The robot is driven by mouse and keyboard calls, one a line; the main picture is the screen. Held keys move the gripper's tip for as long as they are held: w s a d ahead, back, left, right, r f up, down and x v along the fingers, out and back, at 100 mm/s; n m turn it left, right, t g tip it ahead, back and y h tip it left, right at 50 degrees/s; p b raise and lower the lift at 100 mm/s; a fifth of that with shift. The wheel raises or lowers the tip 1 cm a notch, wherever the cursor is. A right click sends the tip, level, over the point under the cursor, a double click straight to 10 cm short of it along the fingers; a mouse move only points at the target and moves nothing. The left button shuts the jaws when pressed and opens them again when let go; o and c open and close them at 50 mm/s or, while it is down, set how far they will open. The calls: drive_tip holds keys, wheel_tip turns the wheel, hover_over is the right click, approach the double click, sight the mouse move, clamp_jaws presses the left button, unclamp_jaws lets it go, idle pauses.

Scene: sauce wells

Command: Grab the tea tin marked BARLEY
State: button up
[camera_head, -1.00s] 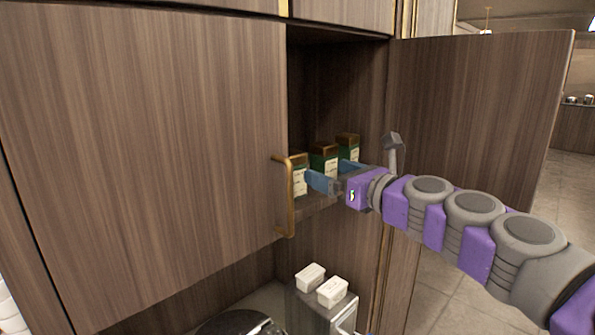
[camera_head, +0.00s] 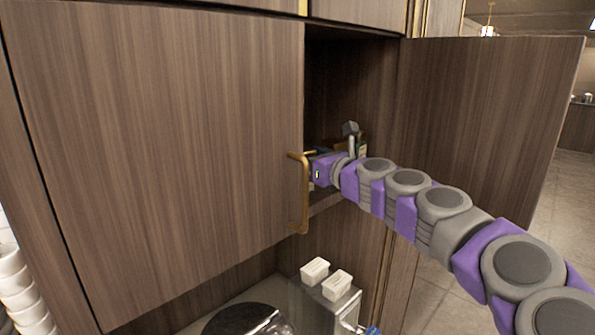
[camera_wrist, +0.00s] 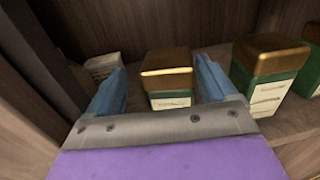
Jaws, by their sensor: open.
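In the wrist view a green tea tin with a gold lid (camera_wrist: 167,75) stands upright on the cabinet shelf, between the two blue fingers of my gripper (camera_wrist: 160,88). The fingers are open, one on each side of it, with a gap at the left. Its cream label is partly hidden by my gripper and too small to read. A second green and gold tin (camera_wrist: 266,75) stands to the right, outside the right finger. A third tin (camera_wrist: 313,60) is cut off at the right edge. In the head view my wrist hides most of the tins.
A pale box (camera_wrist: 103,66) sits behind the left finger. The closed cabinet door (camera_head: 160,150) with its brass handle (camera_head: 304,195) is close left of my wrist. The open door (camera_head: 490,120) stands right of my arm. White containers (camera_head: 315,270) sit on the lower counter.

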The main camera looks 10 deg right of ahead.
drive_tip(key=w, duration=0.2)
drive_tip(key=shift+w+f, duration=0.3)
drive_tip(key=shift+w, duration=0.05)
drive_tip(key=shift+w+d, duration=0.1)
drive_tip(key=shift+w, duration=0.2)
drive_tip(key=shift+d+r, duration=0.1)
drive_tip(key=shift+d, duration=0.15)
drive_tip(key=shift+w+a, duration=0.1)
drive_tip(key=shift+a, duration=0.4)
drive_tip(key=shift+c, duration=0.4)
drive_tip(key=shift+a, duration=0.35)
drive_tip(key=c, duration=0.5)
drive_tip(key=shift+d, duration=0.65)
drive_tip(key=c, duration=0.6)
